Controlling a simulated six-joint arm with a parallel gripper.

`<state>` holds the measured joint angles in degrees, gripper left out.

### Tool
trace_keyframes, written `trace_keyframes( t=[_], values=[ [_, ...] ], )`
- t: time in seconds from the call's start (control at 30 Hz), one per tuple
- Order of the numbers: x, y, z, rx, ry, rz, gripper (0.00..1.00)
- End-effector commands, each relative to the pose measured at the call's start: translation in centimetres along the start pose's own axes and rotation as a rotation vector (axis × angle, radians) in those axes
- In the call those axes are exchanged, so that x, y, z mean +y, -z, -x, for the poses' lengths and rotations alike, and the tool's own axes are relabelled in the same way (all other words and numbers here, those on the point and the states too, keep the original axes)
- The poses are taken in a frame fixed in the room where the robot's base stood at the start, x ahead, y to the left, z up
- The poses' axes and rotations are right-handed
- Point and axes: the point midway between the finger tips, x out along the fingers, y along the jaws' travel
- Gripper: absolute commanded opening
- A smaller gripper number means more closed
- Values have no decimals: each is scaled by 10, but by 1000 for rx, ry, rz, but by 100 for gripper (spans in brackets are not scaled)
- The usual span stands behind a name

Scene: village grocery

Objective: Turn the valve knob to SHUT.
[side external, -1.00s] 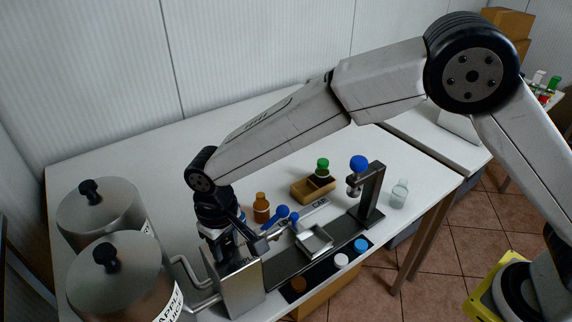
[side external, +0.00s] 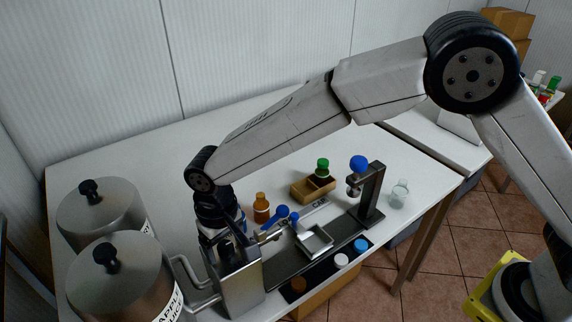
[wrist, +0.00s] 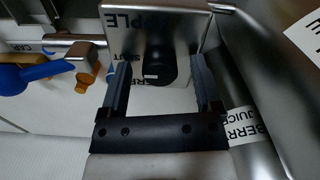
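The valve knob (wrist: 158,68) is a dark round knob on the face of a metal valve box (wrist: 183,30). The face carries the words APPLE, SHUT and BERRY, partly covered. A small white mark shows on the knob's lower part, on the BERRY side; SHUT is to its left. My gripper (wrist: 160,64) is open, with one finger on each side of the knob and gaps between. In the side view my gripper (side external: 232,242) is at the valve box (side external: 240,286), and the knob is hidden there.
Two steel juice tanks (side external: 120,275) stand at left, piped to the box. The back of the table is clear.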

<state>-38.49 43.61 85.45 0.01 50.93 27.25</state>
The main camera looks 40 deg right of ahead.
Motion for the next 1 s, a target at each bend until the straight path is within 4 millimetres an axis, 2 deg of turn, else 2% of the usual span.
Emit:
trace_keyframes(
  t=[0.27, 0.43, 1.0],
  values=[
    [0, 0, 1, 0, 0, 1, 81],
    [0, 0, 9, 2, 1, 1, 81],
    [0, 0, 73, 2, 1, 0, 81]
  ],
)
